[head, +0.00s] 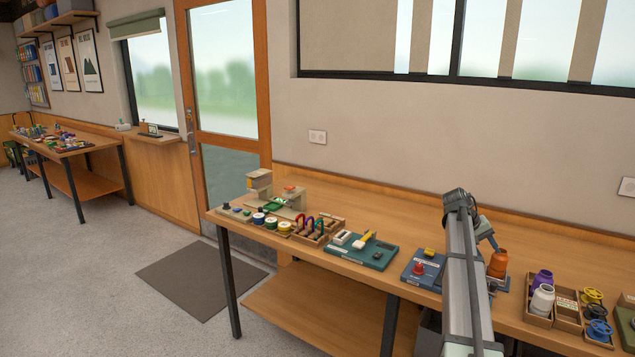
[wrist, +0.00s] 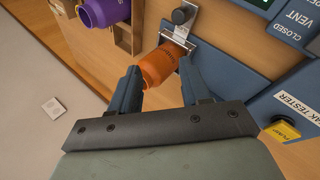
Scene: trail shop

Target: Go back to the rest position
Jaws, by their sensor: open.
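My gripper (wrist: 158,68) is open in the wrist view, its two dark blue fingers apart. An orange bottle (wrist: 160,66) shows in the gap around the fingertips, and I cannot tell whether a finger touches it. In the head view the orange bottle (head: 498,264) stands upright at a blue station on the right part of the bench, just right of my arm. My arm hides part of that station, and the fingers are hard to make out in the head view.
A wooden tray (head: 538,320) with a purple bottle (head: 542,280) and a white bottle (head: 541,301) is right of the orange bottle. A blue leak tester panel (head: 421,270) with a red knob is left of my arm. The bench (head: 370,222) is clear along its back.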

